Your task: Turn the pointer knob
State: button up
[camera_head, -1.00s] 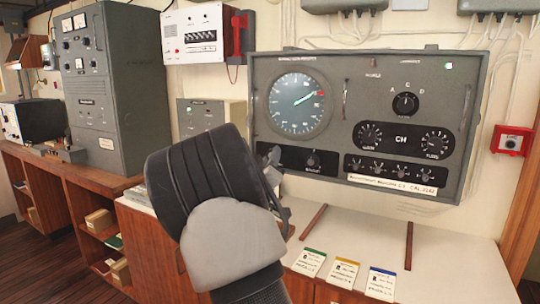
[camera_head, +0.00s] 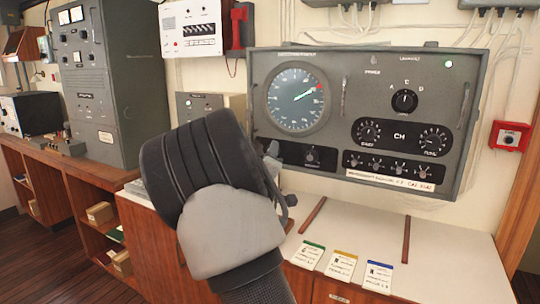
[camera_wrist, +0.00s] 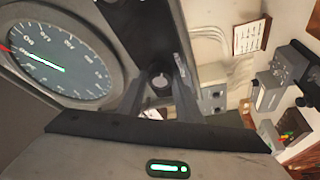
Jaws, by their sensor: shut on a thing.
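The grey instrument panel (camera_head: 400,70) hangs on the wall. Its round dial (camera_head: 298,98) has a green needle pointing up and right, close to a red mark at the rim. My gripper (camera_head: 274,152) is at the panel's lower left, below the dial. In the wrist view my gripper (camera_wrist: 158,85) has its two fingers on either side of a small dark knob (camera_wrist: 160,76), shut on it. My gripper and arm hide this knob in the head view. Which way its pointer faces cannot be told.
Another small knob (camera_head: 312,157) sits just right of my gripper. A selector marked A, C, D (camera_head: 404,100) and two round knobs are further right, above a row of small knobs. The counter below holds several cards (camera_head: 343,265) and two brown strips.

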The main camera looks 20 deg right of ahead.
jog(key=o, duration=1)
jog(key=shift+o, duration=0.2)
jog(key=v, duration=1.7)
jog(key=shift+s, duration=0.2)
jog(key=shift+a, duration=0.1)
